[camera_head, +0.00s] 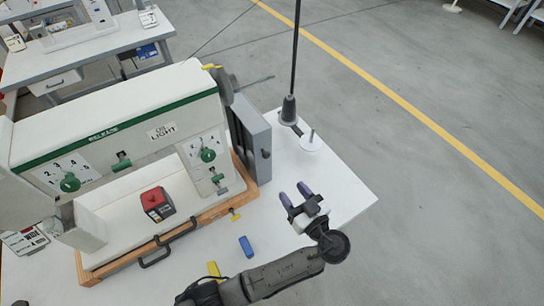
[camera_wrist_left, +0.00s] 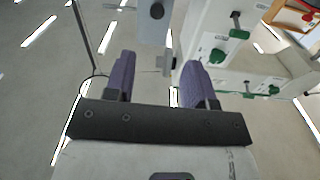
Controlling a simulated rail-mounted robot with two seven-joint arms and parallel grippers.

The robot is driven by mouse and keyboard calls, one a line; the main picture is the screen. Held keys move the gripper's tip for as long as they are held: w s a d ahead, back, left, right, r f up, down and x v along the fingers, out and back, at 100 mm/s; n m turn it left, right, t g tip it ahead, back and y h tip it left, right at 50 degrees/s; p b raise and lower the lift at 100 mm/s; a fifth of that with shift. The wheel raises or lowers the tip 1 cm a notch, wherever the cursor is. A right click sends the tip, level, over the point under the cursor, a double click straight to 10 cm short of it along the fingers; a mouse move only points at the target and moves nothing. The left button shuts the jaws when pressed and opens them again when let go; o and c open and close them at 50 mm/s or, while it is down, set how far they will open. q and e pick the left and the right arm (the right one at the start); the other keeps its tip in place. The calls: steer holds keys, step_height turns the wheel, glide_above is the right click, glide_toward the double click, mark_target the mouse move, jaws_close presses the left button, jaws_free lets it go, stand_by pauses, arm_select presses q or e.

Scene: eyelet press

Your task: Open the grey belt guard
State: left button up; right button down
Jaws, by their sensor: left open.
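The grey belt guard (camera_head: 250,139) is a flat upright box at the right end of the white and green machine (camera_head: 120,120). A dark round knob (camera_head: 265,154) sits on its outer face. In the left wrist view the guard (camera_wrist_left: 150,32) shows at the top, with the knob (camera_wrist_left: 156,11) ahead of the fingers. It looks close against the machine. My left gripper (camera_head: 294,193) is open and empty, with two purple-grey fingers pointing toward the guard side. It is apart from the guard, on its near right. The left wrist view also shows the open fingers (camera_wrist_left: 160,62). My right gripper is out of view.
A thin dark pole (camera_head: 289,105) and a white disc with a pin (camera_head: 311,141) stand right of the guard. A blue block (camera_head: 246,246) lies on the white table (camera_head: 345,193). The table's right corner is bare.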

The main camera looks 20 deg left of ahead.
mark_target(268, 157)
arm_select(q)
steer(key=p+x, duration=0.1)
steer(key=x, duration=1.2)
steer(key=shift+w+a, duration=0.1)
steer(key=shift+w, duration=0.35)
jaws_close()
